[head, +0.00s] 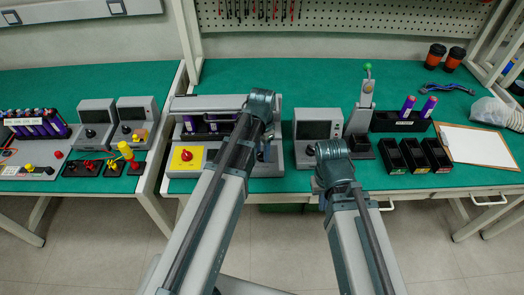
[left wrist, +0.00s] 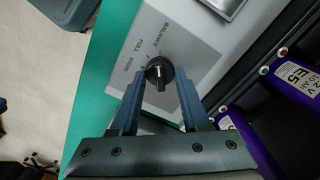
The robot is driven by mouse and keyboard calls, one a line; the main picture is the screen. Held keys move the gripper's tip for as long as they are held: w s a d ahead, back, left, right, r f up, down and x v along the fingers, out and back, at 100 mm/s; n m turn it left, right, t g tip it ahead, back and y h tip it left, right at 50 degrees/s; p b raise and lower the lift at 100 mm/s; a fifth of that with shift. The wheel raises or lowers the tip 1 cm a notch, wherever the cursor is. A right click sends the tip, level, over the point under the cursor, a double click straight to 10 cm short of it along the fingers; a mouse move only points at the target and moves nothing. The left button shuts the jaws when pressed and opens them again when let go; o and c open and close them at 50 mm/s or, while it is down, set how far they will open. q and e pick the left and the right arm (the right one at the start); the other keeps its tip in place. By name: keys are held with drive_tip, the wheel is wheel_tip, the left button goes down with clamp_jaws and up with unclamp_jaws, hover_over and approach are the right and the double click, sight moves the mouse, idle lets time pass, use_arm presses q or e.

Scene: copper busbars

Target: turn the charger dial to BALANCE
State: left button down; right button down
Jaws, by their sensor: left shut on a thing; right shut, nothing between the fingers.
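The charger's black dial (left wrist: 160,72) sits on a grey panel (left wrist: 188,50) in the left wrist view. The labels BALANCE, FULL and a third word are printed beside it. My left gripper (left wrist: 160,84) is shut on the dial, one blue-grey finger on each side. In the head view my left gripper (head: 262,153) reaches down over the right end of the charger (head: 264,170), and my arm hides the dial. My right gripper (head: 320,194) is mostly hidden by its wrist, near the bench's front edge, with nothing seen in it.
Purple batteries (left wrist: 250,137) lie in the charger close to the left gripper. A yellow panel with a red button (head: 186,158) is at its left end. A grey box with a screen (head: 319,130) stands to the right, then black bins (head: 392,155) and a clipboard (head: 478,146).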

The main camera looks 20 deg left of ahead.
sight(262, 153)
use_arm(q)
drive_tip(key=shift+m, duration=0.7)
drive_tip(key=shift+c, duration=2)
unclamp_jaws()
drive_tip(key=shift+r, duration=0.15)
wheel_tip(262, 153, up, 14)
drive_tip(key=p, duration=1.4)
drive_tip(key=shift+f, duration=0.25)
